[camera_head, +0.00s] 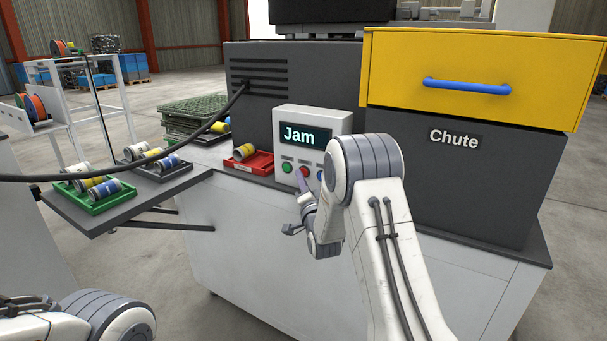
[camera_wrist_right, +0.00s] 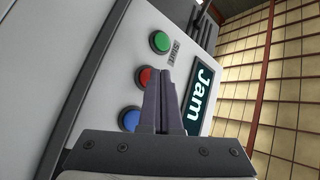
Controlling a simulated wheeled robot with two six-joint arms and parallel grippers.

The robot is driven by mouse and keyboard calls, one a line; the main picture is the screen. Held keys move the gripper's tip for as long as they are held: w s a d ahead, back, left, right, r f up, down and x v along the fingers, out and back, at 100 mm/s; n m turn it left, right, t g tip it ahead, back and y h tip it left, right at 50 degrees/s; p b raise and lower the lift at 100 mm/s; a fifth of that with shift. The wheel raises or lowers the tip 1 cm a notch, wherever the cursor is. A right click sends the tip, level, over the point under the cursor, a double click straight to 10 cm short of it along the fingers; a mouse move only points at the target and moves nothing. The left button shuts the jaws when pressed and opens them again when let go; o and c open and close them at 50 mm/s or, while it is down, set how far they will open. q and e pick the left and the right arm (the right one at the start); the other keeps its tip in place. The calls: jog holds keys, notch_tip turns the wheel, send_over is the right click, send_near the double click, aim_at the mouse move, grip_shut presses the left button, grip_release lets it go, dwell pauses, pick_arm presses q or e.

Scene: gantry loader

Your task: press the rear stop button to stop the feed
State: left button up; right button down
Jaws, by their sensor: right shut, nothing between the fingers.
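A pale control box (camera_head: 340,121) stands on the machine's dark top, with a screen (camera_head: 304,136) reading "Jam". Below the screen are a green button (camera_head: 287,167), a red button (camera_head: 305,171) and a blue button. In the right wrist view the green button (camera_wrist_right: 160,42), red button (camera_wrist_right: 147,77) and blue button (camera_wrist_right: 130,118) form a row. No label reading "stop" is legible. My right gripper (camera_wrist_right: 167,75) is shut and empty, its fingertips beside the red button and partly covering it. I cannot tell whether they touch. My left gripper is out of view.
A yellow chute drawer (camera_head: 480,80) with a blue handle overhangs on the right. A black cable (camera_head: 215,117) hangs across the left.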

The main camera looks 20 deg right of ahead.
jog(key=shift+w+d, duration=0.25)
jog(key=shift+d, duration=0.05)
dwell(0.5)
dwell(0.4)
jog(key=shift+s+a+b, duration=0.45)
jog(key=shift+s+a, duration=0.05)
jog(key=shift+a, duration=0.15)
jog(key=shift+s+a+b, duration=0.35)
jog(key=shift+s+a, duration=0.45)
jog(key=shift+a, duration=0.2)
jog(key=shift+s+a+b, duration=0.3)
jog(key=shift+s+a, duration=0.45)
jog(key=shift+a, duration=0.2)
